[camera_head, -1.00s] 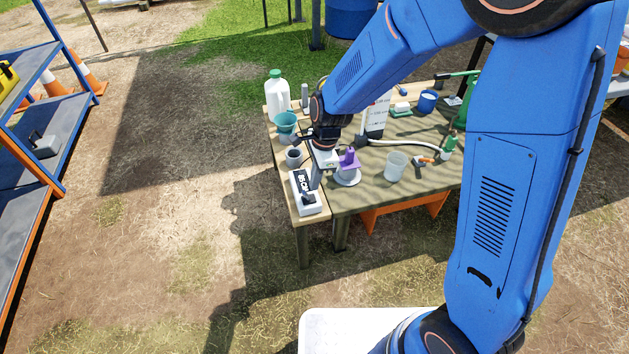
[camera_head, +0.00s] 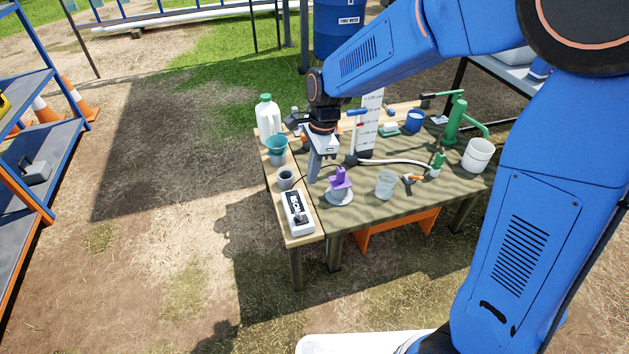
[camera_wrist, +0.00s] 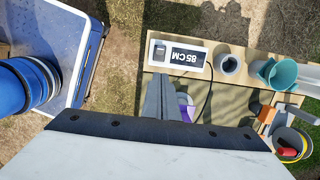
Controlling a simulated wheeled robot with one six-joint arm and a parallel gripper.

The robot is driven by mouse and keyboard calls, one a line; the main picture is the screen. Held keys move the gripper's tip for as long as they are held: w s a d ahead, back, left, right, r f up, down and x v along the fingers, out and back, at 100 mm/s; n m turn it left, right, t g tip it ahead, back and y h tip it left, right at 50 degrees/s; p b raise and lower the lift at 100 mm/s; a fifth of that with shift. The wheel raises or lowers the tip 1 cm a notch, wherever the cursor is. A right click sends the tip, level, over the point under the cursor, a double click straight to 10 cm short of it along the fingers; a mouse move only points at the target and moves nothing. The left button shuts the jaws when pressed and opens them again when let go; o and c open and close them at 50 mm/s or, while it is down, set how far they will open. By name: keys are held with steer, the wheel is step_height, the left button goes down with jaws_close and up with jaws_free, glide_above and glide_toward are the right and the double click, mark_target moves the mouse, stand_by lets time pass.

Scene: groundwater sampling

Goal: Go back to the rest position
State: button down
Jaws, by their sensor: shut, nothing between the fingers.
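My gripper (camera_head: 314,170) is shut and empty, pointing down above the left part of the wooden table (camera_head: 350,222). In the wrist view its closed fingers (camera_wrist: 160,95) show beside the purple-topped piece. That purple piece (camera_head: 340,179) stands on a pale round base just right of the fingers in the head view; I cannot tell the gap between them. A white meter with an "85 CM" label (camera_head: 299,222) lies at the table's front left corner, apart from the fingers. It also shows in the wrist view (camera_wrist: 182,68).
A dark cup (camera_head: 286,183), a teal cup (camera_head: 276,158) and a white jug (camera_head: 267,122) stand along the table's left side. A clear beaker (camera_head: 386,186), a green pump (camera_head: 456,120) and a white bucket (camera_head: 478,156) stand to the right. Shelving (camera_head: 70,135) is at far left; bare ground lies between.

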steer(key=shift+r, duration=0.15)
stand_by(0.4)
steer(key=s+d+r+n+t, duration=0.1)
steer(key=s+d+r+n, duration=0.3)
steer(key=d, duration=0.4)
steer(key=s+d+r+n+t, duration=0.2)
steer(key=s+d+r+n, duration=0.15)
steer(key=d+r, duration=0.35)
steer(key=s+d+r+n+t+h, duration=0.1)
steer(key=s+d+n+t, duration=0.1)
steer(key=s+d+n, duration=0.5)
steer(key=s+d, duration=0.6)
steer(key=s, duration=0.3)
steer(key=shift+h, duration=0.4)
